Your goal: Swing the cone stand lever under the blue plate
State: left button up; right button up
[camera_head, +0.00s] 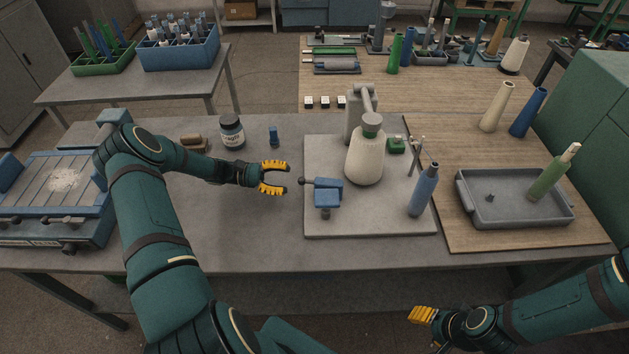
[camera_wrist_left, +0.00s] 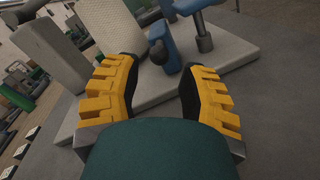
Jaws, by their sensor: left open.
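The cone stand (camera_head: 370,225) is a light grey base plate on the bench, with a cream cone (camera_head: 365,158) on it. At its left front is a blue plate (camera_head: 328,191) on a short post. A short lever with a dark ball knob (camera_head: 303,181) sticks out to the left of the blue plate. My left gripper (camera_head: 287,178) is open and empty just left of the knob, with yellow fingers. In the left wrist view, the knob (camera_wrist_left: 158,53) shows ahead, between the open fingers (camera_wrist_left: 160,75). My right gripper (camera_head: 422,316) is low at the front, partly hidden.
A blue cone (camera_head: 424,190) stands at the base's right front. A grey tray (camera_head: 515,215) with a green cone lies farther right. A dark jar (camera_head: 232,132) and a small blue piece (camera_head: 273,136) stand behind my left gripper. The bench front is clear.

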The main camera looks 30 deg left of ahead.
aim_at(307, 181)
pick_arm(q)
jog(key=x, duration=0.8)
jog(key=shift+w+d, duration=0.15)
jog(key=shift+d, duration=0.2)
grip_shut()
